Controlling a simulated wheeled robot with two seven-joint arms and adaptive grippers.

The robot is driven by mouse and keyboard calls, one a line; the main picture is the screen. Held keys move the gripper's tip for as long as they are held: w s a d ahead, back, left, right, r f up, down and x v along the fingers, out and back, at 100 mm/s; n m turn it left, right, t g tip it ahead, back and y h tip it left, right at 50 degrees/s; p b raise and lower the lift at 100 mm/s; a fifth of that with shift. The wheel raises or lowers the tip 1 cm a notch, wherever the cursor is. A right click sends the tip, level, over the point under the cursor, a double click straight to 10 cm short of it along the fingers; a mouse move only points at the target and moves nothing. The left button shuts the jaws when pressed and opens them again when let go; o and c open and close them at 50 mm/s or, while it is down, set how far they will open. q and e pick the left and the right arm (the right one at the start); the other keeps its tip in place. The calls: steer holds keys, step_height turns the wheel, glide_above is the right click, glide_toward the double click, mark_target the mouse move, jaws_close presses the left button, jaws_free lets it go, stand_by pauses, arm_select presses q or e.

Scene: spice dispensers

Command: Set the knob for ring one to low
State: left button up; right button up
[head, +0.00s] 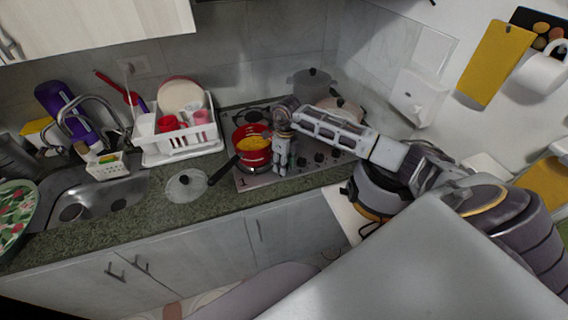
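My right gripper (281,168) points down over the stove's front edge, just right of a red pot (254,158). Its fingers look close together, but it is too small to tell whether they are shut or touch a knob. Any knob beneath or behind it is hidden, so the setting of the ring one knob cannot be read. My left gripper is out of view.
The red pot holds yellow food. A grey pot (311,84) stands at the back of the stove. A glass lid (186,185) with a dark handle near it lies on the counter. A white dish rack (182,147) and the sink (100,199) are further left.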

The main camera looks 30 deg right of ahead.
steer(key=c, duration=0.5)
steer(key=shift+m, duration=0.4)
steer(key=m+b, duration=0.1)
steer(key=m, duration=0.3)
steer(key=shift+a+m+t+b, duration=0.15)
steer(key=shift+m+t+b, duration=0.25)
steer(key=shift+m, duration=2.6)
steer(key=o, duration=1)
